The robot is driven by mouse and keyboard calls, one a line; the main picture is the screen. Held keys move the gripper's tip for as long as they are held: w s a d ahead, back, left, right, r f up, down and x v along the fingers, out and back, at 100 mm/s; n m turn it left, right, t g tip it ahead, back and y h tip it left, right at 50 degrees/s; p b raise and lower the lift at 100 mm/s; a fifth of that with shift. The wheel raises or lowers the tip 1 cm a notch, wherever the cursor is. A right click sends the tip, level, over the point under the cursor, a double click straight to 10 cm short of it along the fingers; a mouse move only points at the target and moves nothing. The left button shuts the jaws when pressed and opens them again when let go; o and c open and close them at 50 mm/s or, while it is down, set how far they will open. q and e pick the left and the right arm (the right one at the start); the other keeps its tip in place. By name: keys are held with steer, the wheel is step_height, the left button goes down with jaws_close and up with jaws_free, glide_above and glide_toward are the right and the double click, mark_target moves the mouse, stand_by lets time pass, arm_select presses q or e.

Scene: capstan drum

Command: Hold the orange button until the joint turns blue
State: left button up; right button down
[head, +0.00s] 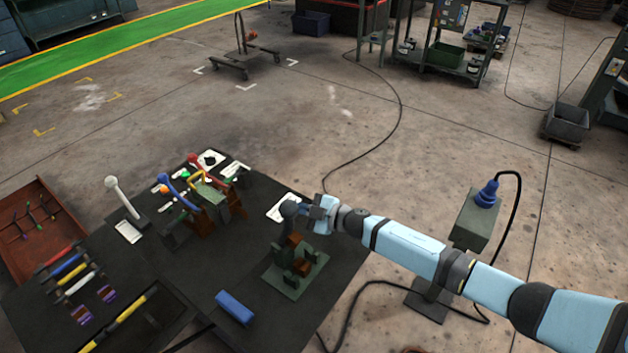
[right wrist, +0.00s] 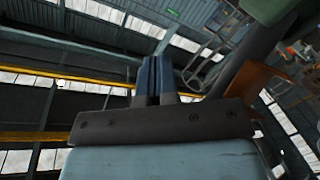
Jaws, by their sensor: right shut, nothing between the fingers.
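A small round orange spot (head: 164,188), which may be the orange button, shows among the levers on the dark table. No joint can be picked out with certainty, and no blue joint is clear. My right gripper (head: 304,209) is beside the dark rounded top of a green fixture (head: 283,283) with orange-brown blocks, well to the right of the orange spot. Whether it touches the fixture cannot be told. In the right wrist view its blue fingers (right wrist: 154,78) are together and empty, with an orange-brown part (right wrist: 250,85) to their right. My left gripper is out of view.
Blue, red and yellow levers (head: 176,190) stand on the table (head: 200,265) left of my right gripper. A white-knobbed lever (head: 118,190) is further left, and a blue block (head: 235,307) lies in front. A grey-green box on a stand (head: 477,222) is beyond my right arm.

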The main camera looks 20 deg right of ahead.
steer(key=s+d+f+m+t+h, duration=0.1)
steer(key=s+d+f+m+h, duration=0.25)
steer(key=s, duration=0.45)
steer(key=s+d+f+m+h, duration=0.25)
steer(key=s+d+m, duration=0.2)
steer(key=s, duration=0.25)
steer(key=s+d+f+m+t+h, duration=0.1)
steer(key=s+d+f+m+h, duration=0.15)
steer(key=s+m+h, duration=0.4)
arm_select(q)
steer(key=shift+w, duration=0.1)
arm_select(e)
steer(key=s+a+g+y, duration=0.1)
steer(key=s+a+y, duration=0.1)
steer(key=s, duration=1.1)
steer(key=shift+a+f+g, duration=0.3)
steer(key=shift+a+f, duration=0.05)
steer(key=shift+f, duration=0.05)
steer(key=shift+a+m, duration=0.15)
steer(key=shift+m, duration=0.1)
